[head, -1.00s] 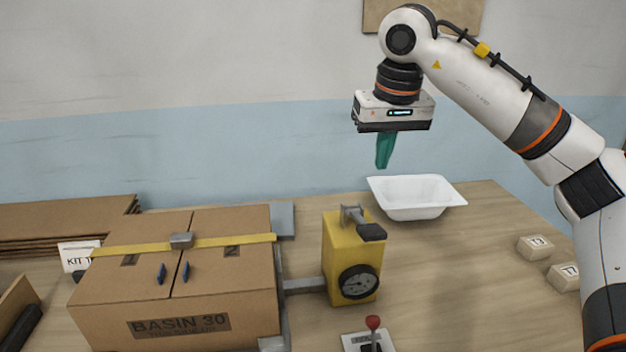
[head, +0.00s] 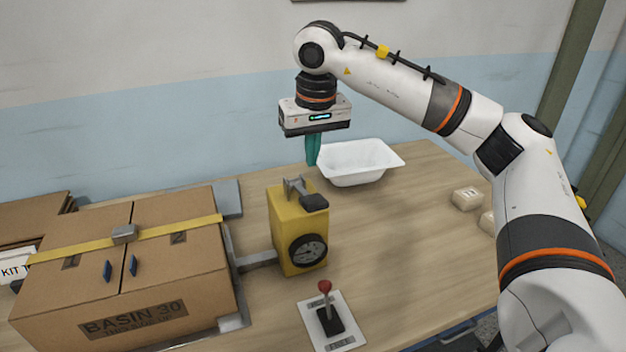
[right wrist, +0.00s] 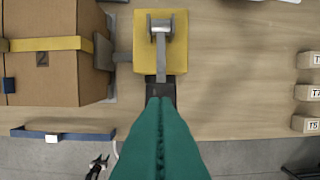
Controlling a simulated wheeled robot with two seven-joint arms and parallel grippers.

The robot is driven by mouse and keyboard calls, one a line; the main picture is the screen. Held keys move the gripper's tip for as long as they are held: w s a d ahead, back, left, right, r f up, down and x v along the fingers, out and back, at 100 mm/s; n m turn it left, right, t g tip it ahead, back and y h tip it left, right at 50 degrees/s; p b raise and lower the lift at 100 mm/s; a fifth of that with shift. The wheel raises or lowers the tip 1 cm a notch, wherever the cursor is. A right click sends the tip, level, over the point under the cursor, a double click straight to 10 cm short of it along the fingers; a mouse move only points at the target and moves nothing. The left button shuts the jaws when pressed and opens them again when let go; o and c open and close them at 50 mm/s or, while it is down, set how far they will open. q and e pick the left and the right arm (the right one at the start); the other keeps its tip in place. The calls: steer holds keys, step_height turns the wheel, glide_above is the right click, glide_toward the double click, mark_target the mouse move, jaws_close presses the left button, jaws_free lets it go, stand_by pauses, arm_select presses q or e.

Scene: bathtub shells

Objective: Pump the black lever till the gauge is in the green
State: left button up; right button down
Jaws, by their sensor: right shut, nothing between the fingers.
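A yellow pump box (head: 283,228) stands on the table with a grey bracket on top. Its black lever (head: 315,203) sticks out to the front right. A round dark-rimmed gauge (head: 307,250) is on its front; its needle and any green zone are too small to read. My right gripper (head: 312,163), with teal fingers, is shut and empty, pointing down above and behind the lever. In the right wrist view the shut fingers (right wrist: 162,105) cover part of the black lever (right wrist: 161,90) beneath the grey bracket. My left gripper is not in view.
A strapped cardboard box (head: 175,280) stands left of the pump. A white basin (head: 360,163) lies behind it. A red-knobbed stick on a white plate (head: 345,340) is in front. Small tagged blocks (head: 467,198) sit at right. Table between pump and blocks is clear.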

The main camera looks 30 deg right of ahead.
steer(key=p, duration=0.2)
glide_above(312, 198)
steer(key=f, duration=0.5)
steer(key=shift+s+f, duration=0.25)
steer(key=shift+f, duration=0.05)
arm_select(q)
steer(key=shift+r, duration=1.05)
arm_select(e)
steer(key=shift+s+a+f, duration=0.1)
steer(key=shift+s+f, duration=0.05)
steer(key=shift+f, duration=0.4)
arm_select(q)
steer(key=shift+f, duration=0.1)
arm_select(e)
steer(key=shift+f, duration=0.1)
